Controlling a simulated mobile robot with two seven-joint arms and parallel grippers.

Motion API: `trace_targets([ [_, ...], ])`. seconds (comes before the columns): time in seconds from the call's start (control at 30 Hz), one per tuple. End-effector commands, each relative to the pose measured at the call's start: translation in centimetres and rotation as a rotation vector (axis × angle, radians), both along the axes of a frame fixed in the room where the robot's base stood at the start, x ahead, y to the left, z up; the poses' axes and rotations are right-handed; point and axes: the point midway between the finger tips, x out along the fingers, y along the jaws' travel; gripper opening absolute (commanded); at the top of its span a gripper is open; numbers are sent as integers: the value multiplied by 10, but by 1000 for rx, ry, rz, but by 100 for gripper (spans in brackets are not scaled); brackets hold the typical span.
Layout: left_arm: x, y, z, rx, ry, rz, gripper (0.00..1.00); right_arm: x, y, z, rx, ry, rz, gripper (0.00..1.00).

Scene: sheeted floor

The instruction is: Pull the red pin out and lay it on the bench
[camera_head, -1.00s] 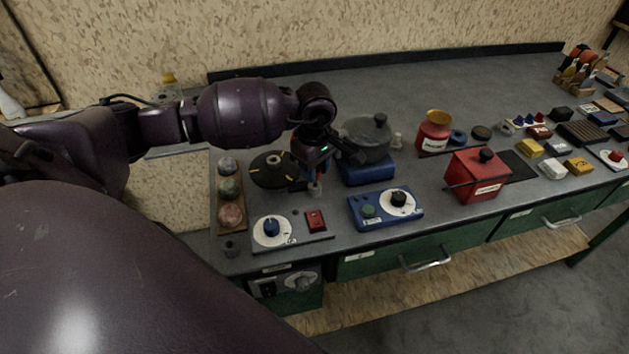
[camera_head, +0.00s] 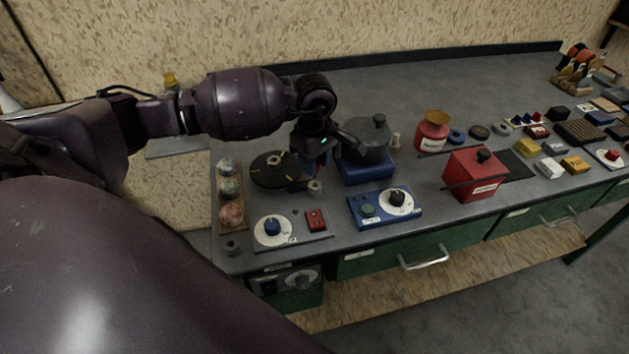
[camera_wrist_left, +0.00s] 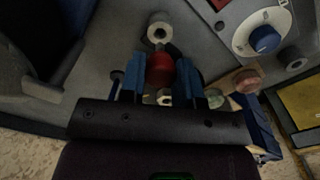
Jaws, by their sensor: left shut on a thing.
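The red pin (camera_wrist_left: 160,72) sits between the two blue fingers of my left gripper (camera_wrist_left: 154,80) in the left wrist view. The fingers are shut on it. A pale round socket (camera_wrist_left: 158,29) with a dark hole stands just past the pin; the hole looks open. In the head view my left gripper (camera_head: 318,163) is above the bench (camera_head: 430,95), a little behind the socket (camera_head: 315,187). The pin is mostly hidden there by the gripper. My right gripper is not in view.
A black disc (camera_head: 270,176) lies left of the gripper and a grey pot (camera_head: 367,143) on a blue base stands close at its right. A dial plate (camera_head: 290,240) and a blue control box (camera_head: 385,209) are in front. Free bench lies behind the pot.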

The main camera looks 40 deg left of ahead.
Motion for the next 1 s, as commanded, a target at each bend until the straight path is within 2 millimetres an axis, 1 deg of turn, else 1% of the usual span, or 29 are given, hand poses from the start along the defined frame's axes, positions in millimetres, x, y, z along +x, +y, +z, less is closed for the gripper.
trace_targets([
  [0.37, 0, 0, 2, 0, 0, 0, 0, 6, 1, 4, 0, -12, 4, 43],
  [0.63, 0, 0, 14, 1, -1, 0, 0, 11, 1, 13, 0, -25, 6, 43],
  [1.0, 0, 0, 32, 1, -1, -1, 0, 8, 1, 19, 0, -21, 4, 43],
])
